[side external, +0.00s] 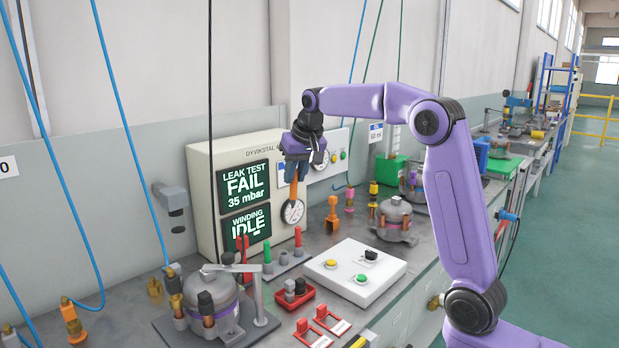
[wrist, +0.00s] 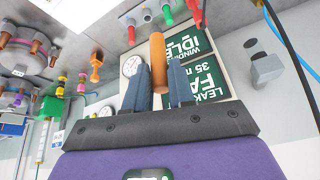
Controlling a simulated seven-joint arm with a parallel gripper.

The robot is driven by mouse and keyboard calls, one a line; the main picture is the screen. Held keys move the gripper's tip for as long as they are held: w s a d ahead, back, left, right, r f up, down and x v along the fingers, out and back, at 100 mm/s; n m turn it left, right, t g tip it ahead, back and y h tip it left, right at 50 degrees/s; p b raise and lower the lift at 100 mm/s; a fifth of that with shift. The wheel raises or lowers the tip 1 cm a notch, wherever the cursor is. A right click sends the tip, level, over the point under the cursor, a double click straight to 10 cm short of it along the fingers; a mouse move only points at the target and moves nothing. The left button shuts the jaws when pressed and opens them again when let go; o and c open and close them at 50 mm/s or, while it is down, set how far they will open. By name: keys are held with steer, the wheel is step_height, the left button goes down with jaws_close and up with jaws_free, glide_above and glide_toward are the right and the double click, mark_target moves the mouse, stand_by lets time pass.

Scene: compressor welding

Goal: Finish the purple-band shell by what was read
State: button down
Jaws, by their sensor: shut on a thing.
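My gripper (side external: 297,166) is raised in front of the tester and shut on an orange-brown rod (side external: 293,190), which hangs below the fingers. In the wrist view the rod (wrist: 157,48) sits between the two blue-grey fingers (wrist: 161,80). A grey shell (side external: 210,306) with a purplish band stands on a dark fixture plate at the front left, with a clamp arm over its top. The tester (side external: 199,180) reads LEAK TEST FAIL 35 mbar on its upper screen (side external: 245,184) and WINDING IDLE on its lower screen (side external: 245,226).
A white panel (side external: 329,264) carries yellow, green and black buttons. Red tags (side external: 313,334) and a red tray (side external: 293,299) lie near the front. Another shell (side external: 396,217) stands farther right, with an orange fitting (side external: 333,218) to its left. Blue hoses hang at left.

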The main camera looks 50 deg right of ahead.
steer(key=w+a+t, duration=0.1)
steer(key=a, duration=2.3)
step_height(320, 180, down, 11)
steer(key=shift+a+y, duration=0.3)
steer(key=shift+a, duration=0.1)
steer(key=shift+f, duration=0.65)
stand_by(0.6)
steer(key=shift+r, duration=0.1)
step_height(320, 180, up, 7)
stand_by(0.8)
steer(key=shift+w, duration=0.1)
stand_by(0.4)
